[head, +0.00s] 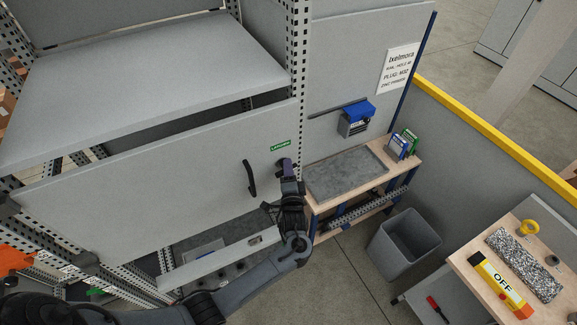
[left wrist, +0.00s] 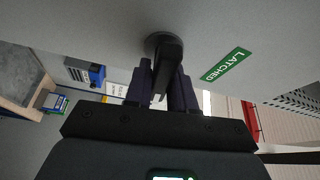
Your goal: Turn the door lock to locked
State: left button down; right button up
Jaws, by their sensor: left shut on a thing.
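The grey cabinet door (head: 150,195) is closed or nearly so, with a black pull handle (head: 250,179) near its right edge. A green label (head: 281,146) sits above the lock; in the left wrist view the label (left wrist: 226,65) reads LATCHED. The door lock is a black knob with a lever on a round base (left wrist: 165,46). My left gripper (head: 286,168) is at the lock; in the left wrist view its fingers (left wrist: 163,88) are shut on the lever, one on each side. In the head view the lock is mostly hidden. My right gripper is not in view.
A perforated upright post (head: 298,60) stands right beside the lock. A workbench (head: 345,175) with boxes, a grey bin (head: 404,244) and a table with a yellow OFF device (head: 500,281) are to the right. A grey shelf panel (head: 150,80) juts out above the door.

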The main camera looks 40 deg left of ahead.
pick_arm(q)
jog(key=shift+f+m+g, duration=0.1)
jog(key=shift+m+g, duration=0.2)
jog(key=shift+m, duration=0.7)
jog(key=c, duration=1)
grip_release()
jog(key=shift+c, duration=0.2)
jog(key=shift+h, duration=0.4)
jog(key=b+v, duration=0.2)
jog(key=v, duration=0.8)
jog(key=shift+s+d, duration=0.25)
jog(key=shift+d, duration=0.05)
